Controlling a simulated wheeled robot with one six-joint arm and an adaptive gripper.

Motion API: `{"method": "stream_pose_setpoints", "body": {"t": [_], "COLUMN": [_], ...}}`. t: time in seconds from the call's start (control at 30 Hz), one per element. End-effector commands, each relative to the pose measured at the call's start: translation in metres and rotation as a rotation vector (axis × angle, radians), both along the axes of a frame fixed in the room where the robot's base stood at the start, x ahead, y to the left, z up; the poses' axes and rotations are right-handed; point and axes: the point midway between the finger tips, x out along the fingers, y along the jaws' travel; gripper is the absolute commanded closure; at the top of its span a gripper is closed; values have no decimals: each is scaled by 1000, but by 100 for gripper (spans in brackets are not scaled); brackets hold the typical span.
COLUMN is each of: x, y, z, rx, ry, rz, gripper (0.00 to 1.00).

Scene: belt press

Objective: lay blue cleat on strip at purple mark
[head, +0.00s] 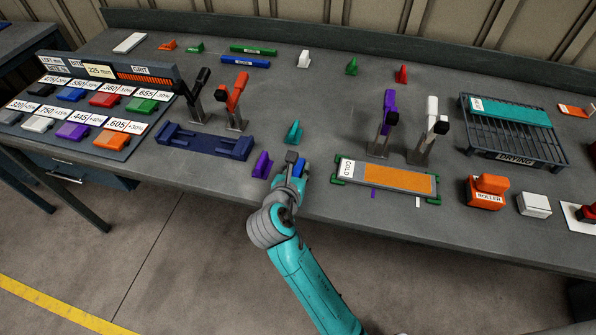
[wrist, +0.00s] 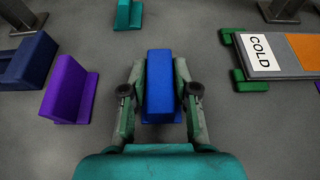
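The blue cleat (wrist: 160,85) lies between the two fingers of my gripper (wrist: 160,70) in the wrist view. The fingers stand close along both its sides; whether they press on it cannot be told. In the head view my gripper mostly hides the cleat (head: 299,166), near the table's front edge. The strip (head: 385,177) is orange, with a white COLD plate at its left end, and lies to the right of my gripper. A purple mark (head: 373,194) shows on the table at its front edge, with a white mark (head: 417,202) further right.
A purple cleat (head: 262,165) stands left of my gripper and a teal one (head: 293,131) behind it. A navy holder (head: 205,141) lies further left. Purple-handled (head: 388,112) and white-handled (head: 432,120) clamps rise behind the strip. An orange roller block (head: 487,192) stands to its right.

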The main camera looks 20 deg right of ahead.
Motion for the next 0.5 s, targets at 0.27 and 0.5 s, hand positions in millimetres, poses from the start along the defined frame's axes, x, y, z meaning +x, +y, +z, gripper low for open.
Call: {"method": "stream_pose_setpoints", "body": {"t": [0.27,0.5], "x": [0,0], "y": [0,0], "z": [0,11], "rx": [0,2], "ry": [0,-4], "rz": [0,-2], "gripper": [100,100]}}
